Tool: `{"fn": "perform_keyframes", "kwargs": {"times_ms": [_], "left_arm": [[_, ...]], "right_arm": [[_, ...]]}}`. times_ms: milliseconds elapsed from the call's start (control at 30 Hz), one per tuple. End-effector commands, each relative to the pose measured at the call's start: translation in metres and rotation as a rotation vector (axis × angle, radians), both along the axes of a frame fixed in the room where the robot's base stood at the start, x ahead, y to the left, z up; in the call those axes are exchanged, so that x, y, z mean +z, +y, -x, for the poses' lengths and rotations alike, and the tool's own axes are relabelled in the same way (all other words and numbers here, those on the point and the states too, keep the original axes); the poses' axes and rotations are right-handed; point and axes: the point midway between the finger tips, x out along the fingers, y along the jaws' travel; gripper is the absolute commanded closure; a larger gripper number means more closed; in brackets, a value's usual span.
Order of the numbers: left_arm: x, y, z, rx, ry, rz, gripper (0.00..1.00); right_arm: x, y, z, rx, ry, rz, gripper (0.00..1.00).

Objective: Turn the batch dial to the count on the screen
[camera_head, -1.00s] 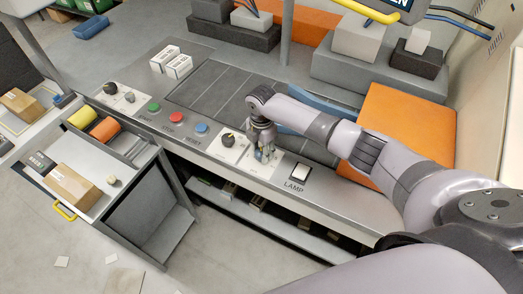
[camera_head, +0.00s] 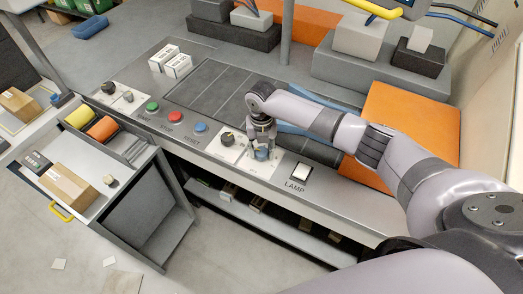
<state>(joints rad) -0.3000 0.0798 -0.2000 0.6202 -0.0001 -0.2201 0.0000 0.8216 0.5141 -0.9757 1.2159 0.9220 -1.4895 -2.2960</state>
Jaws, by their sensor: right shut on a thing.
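My right gripper (camera_head: 262,152) reaches down onto the right-hand white plate (camera_head: 247,166) of the console. It is shut on a dial there, which the fingers mostly hide; its pointer and scale cannot be read. A black dial (camera_head: 227,138) on a white plate stands just left of it, untouched. Only the bottom edge of the screen (camera_head: 404,3) shows at the top, and its count is out of view. My left gripper is not in view.
Green (camera_head: 152,107), red (camera_head: 175,117) and blue (camera_head: 200,127) buttons sit left of the dials. A white LAMP switch (camera_head: 300,172) is close to the right of my gripper. Two small knobs (camera_head: 108,88) are at the far left. An orange block (camera_head: 412,118) lies behind my right arm.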

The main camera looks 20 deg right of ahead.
Motion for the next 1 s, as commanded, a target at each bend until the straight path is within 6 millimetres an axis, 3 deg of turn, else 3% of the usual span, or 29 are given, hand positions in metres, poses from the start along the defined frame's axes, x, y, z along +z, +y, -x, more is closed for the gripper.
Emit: {"fn": "perform_keyframes", "kwargs": {"times_ms": [400, 933, 967, 1000], "left_arm": [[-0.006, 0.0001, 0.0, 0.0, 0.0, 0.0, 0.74], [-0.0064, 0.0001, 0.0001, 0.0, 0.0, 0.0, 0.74], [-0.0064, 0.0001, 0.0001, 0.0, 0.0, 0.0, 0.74], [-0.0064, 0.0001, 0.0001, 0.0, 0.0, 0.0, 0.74]], "right_arm": [[0.0003, -0.0003, -0.0007, 0.184, -0.002, 0.0, 0.91], [0.0008, -0.0003, -0.0007, 0.209, -0.002, 0.001, 0.91], [0.0008, -0.0003, -0.0007, 0.209, -0.002, 0.001, 0.62], [0.0008, -0.0003, -0.0007, 0.209, -0.002, 0.001, 0.6]]}}
